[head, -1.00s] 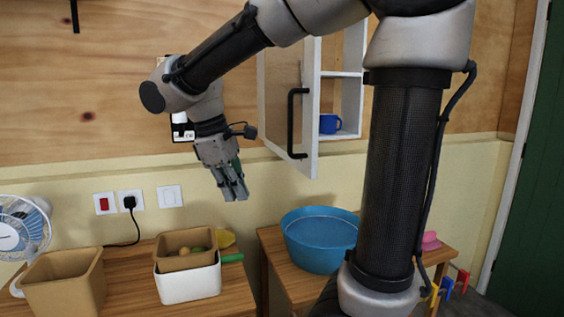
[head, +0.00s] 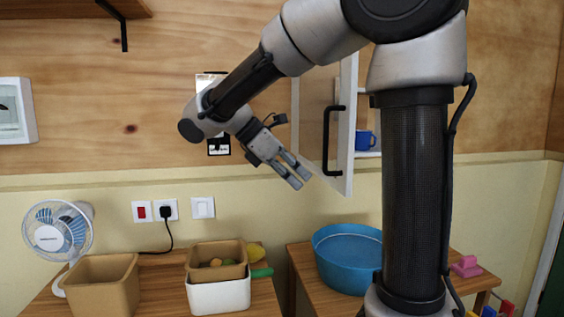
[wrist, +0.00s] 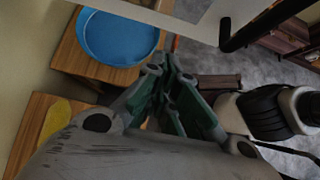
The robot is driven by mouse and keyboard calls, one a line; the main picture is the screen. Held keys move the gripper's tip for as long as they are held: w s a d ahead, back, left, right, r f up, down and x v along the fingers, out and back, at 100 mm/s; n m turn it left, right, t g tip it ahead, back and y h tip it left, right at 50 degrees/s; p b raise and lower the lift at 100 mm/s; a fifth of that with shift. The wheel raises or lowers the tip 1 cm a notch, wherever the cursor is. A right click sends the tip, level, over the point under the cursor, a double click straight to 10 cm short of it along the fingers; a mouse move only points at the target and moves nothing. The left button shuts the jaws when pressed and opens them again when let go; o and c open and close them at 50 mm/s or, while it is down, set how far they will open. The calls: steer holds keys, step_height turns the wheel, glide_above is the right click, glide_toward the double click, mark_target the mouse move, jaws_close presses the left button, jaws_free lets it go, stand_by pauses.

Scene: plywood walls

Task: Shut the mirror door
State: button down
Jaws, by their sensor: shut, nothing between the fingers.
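The mirror door (head: 312,110) belongs to a white wall cabinet and stands open, swung out from the wall. Its black bar handle (head: 327,140) is upright on the door's white edge side. The lower part of the door (wrist: 178,12) and the end of the handle (wrist: 225,35) also show at the top of the wrist view. My gripper (head: 296,178) is shut and empty, just left of the door's lower part in the head view and apart from the handle. It also shows in the wrist view (wrist: 172,68). Most of the cabinet's inside is hidden behind my arm.
A blue cup (head: 363,140) stands in the cabinet. Below are a blue basin (head: 345,262), a white box with a brown bin (head: 218,295), another brown bin (head: 100,285) and a fan (head: 58,230). A framed picture (head: 218,147) hangs behind my wrist.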

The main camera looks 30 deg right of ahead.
steer(key=shift+s+d+f, duration=0.1)
steer(key=shift+s+d, duration=0.15)
steer(key=shift+d, duration=0.5)
steer(key=shift+s+d+f, duration=0.15)
steer(key=shift+s+d, duration=0.05)
steer(key=shift+d, duration=0.6)
steer(key=shift+s+d+f, duration=0.1)
steer(key=shift+s+d, duration=0.15)
steer(key=shift+d, duration=0.5)
